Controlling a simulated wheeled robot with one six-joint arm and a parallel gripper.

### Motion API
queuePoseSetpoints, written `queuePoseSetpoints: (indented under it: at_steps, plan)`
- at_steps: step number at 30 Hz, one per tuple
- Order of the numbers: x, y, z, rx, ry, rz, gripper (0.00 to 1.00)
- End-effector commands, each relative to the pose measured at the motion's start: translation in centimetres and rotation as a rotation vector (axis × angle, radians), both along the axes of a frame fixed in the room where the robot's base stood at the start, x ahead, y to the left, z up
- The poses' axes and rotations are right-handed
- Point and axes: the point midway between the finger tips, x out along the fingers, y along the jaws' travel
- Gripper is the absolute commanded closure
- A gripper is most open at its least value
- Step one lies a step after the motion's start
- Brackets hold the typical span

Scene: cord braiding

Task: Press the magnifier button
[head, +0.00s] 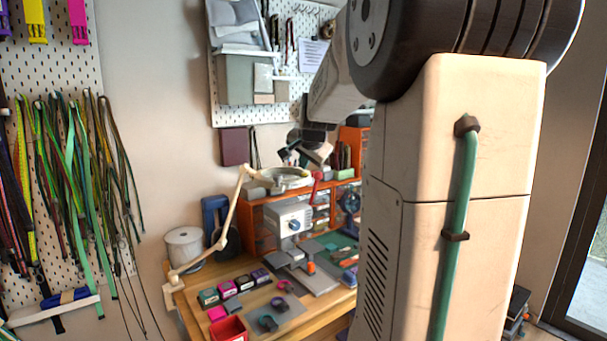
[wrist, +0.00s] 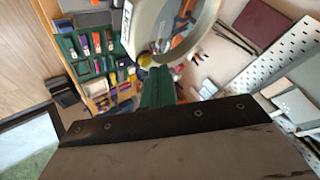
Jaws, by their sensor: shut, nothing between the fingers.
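The magnifier (head: 287,182) is a pale ring-shaped head on a jointed cream arm (head: 236,205) clamped at the desk's left edge. Its ring also fills the top middle of the wrist view (wrist: 146,22). My gripper (head: 293,157) is just above the ring in the head view, partly dark and small. In the wrist view my green fingers (wrist: 157,88) are shut and empty, with their tips close to the ring's lower rim. A small yellow spot (wrist: 146,61) shows by the fingertips; I cannot tell whether it is the button or whether the fingers touch it.
The wooden desk (head: 179,299) holds a grey-white machine (head: 289,222), a white spool (head: 185,247), a red bin (head: 229,329) and several small colored boxes. An orange shelf unit stands behind. A pegboard with cords (head: 75,80) hangs at left. My arm hides the desk's right side.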

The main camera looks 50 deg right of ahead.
Motion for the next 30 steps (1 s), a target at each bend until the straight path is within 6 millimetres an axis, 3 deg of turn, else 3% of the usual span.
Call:
queuePoseSetpoints:
  at_steps: [30]
  plan:
    - [-0.01, -0.03, -0.91, 0.001, 0.001, 0.0, 1.0]
